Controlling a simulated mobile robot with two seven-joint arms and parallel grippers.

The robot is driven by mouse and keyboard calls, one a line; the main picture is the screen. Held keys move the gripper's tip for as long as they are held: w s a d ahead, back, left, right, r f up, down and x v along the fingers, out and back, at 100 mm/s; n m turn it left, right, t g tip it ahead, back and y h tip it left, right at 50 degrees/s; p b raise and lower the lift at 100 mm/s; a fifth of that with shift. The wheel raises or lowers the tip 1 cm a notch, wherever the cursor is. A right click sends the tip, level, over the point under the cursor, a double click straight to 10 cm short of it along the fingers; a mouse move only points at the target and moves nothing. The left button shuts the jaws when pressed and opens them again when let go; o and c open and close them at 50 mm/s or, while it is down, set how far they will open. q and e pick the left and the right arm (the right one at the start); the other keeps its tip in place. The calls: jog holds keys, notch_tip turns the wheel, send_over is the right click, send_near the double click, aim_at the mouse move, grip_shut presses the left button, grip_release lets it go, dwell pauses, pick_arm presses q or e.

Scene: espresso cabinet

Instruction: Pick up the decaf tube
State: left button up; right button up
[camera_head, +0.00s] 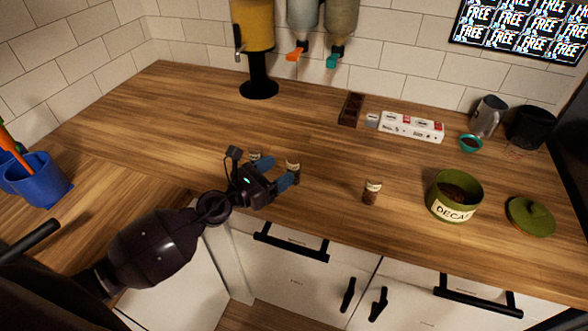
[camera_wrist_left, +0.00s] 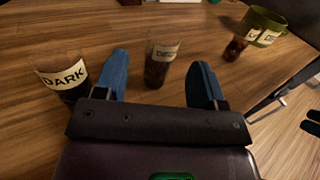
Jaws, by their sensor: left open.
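My left gripper (camera_head: 276,172) is open, low over the counter, its blue fingers pointing right. In the left wrist view a dark-filled tube (camera_wrist_left: 161,66) with a pale label stands upright between the open fingers and is not gripped. Its label is too blurred to read for sure. It shows in the head view (camera_head: 293,164) at the fingertips. A tube labelled DARK (camera_wrist_left: 62,77) stands outside the left finger; a tube (camera_head: 255,154) beside the gripper is partly hidden. Another tube (camera_head: 372,193) stands apart to the right, its label unclear.
A green DECAF canister (camera_head: 455,195) stands open at right, its lid (camera_head: 531,217) beside it. A blue cup (camera_head: 38,181) stands left.

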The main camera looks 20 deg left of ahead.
aim_at(288, 167)
pick_arm(q)
jog(key=shift+x, duration=2.75)
jog(key=shift+s+d+f, duration=0.1)
jog(key=c, duration=1)
